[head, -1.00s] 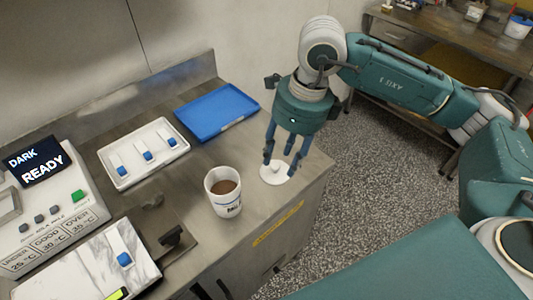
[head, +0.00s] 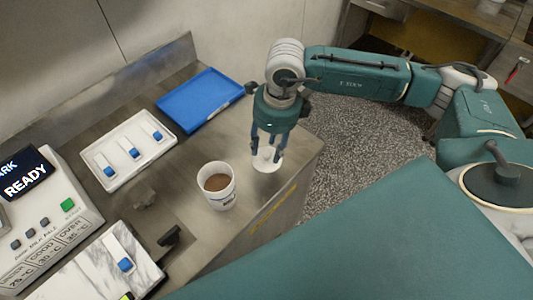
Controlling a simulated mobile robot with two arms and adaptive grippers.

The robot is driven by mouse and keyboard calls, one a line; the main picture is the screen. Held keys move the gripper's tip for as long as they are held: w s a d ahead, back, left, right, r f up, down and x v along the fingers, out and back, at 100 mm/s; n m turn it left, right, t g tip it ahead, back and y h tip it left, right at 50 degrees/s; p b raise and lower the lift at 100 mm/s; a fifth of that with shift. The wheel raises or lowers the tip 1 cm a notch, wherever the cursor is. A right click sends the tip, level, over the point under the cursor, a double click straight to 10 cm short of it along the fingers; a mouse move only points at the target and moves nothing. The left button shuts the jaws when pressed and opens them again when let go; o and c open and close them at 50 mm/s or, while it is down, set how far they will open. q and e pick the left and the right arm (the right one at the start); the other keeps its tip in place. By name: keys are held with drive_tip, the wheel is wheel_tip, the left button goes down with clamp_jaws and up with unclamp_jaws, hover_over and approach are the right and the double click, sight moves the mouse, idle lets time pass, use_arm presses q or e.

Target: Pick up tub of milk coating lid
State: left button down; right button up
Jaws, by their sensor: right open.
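The lid (head: 267,161) is a white round disc lying on the steel counter, right of the tub. The tub of milk coating (head: 217,185) is a white cup with brown contents, open at the top, standing upright on the counter. My right gripper (head: 267,153) points down over the lid, its fingers apart on either side of the lid's middle. Its fingers hide part of the lid, and I cannot tell whether they touch it. My left gripper is not in view.
A blue tray (head: 200,100) and a white tray (head: 112,143) with several blue-ended pieces lie at the back of the counter (head: 178,195). A machine with a READY display (head: 27,176) stands at left, beside a marble slab (head: 100,268). The counter's right edge is close to the lid.

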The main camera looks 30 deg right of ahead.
drive_tip(key=shift+f, duration=0.55)
drive_tip(key=shift+w+f, duration=0.15)
drive_tip(key=shift+f, duration=0.3)
drive_tip(key=shift+c, duration=0.2)
drive_tip(key=c, duration=0.9)
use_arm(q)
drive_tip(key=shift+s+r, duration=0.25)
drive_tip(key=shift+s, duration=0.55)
use_arm(e)
drive_tip(key=shift+c, duration=0.4)
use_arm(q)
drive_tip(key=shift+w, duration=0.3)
